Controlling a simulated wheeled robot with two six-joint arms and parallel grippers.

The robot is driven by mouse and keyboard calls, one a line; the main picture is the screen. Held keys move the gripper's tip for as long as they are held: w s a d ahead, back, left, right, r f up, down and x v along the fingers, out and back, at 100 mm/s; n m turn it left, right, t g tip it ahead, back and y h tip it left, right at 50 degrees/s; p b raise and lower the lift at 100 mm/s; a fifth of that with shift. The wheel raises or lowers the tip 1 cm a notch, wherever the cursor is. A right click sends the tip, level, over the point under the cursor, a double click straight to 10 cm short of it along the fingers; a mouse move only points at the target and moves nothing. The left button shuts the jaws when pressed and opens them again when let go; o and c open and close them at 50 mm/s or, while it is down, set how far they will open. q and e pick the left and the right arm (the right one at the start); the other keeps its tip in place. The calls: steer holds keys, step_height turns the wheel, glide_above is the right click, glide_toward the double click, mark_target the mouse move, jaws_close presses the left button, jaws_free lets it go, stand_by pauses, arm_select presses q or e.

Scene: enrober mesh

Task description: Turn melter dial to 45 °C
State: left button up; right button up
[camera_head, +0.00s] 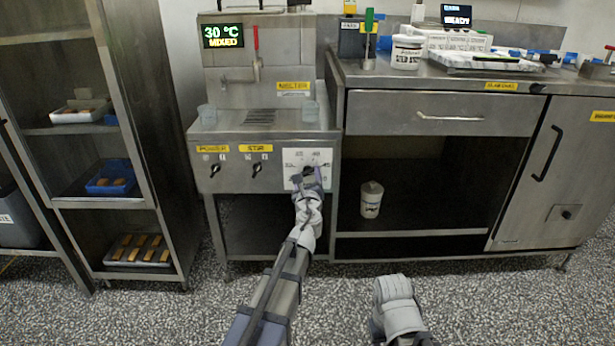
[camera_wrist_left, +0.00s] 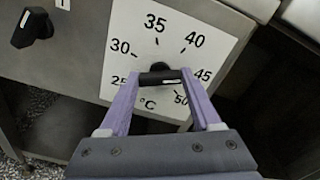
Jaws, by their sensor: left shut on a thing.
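The melter (camera_head: 262,130) is a steel cabinet with a white dial plate (camera_head: 292,156) at the right of its front panel. The black dial knob (camera_wrist_left: 160,77) sits in the middle of a scale marked 25 to 50 °C in the left wrist view. My left gripper (camera_head: 308,174) is shut on the knob, one finger at each end of its bar. The wrist view shows both fingertips at the knob (camera_wrist_left: 160,80). I cannot tell which end of the bar is the pointer.
Two other black knobs, power (camera_head: 215,169) and stir (camera_head: 257,169), are left of the dial. A steel bench (camera_head: 430,75) stands right of the melter, with a white tub (camera_head: 371,199) on its lower shelf. A tray rack (camera_head: 125,130) stands left. Floor in front is clear.

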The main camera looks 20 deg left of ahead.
arm_select(q)
steer(key=shift+m, duration=0.8)
steer(key=o, duration=1.4)
steer(key=v, duration=0.7)
steer(key=shift+s+d, duration=0.2)
steer(key=shift+s, duration=0.2)
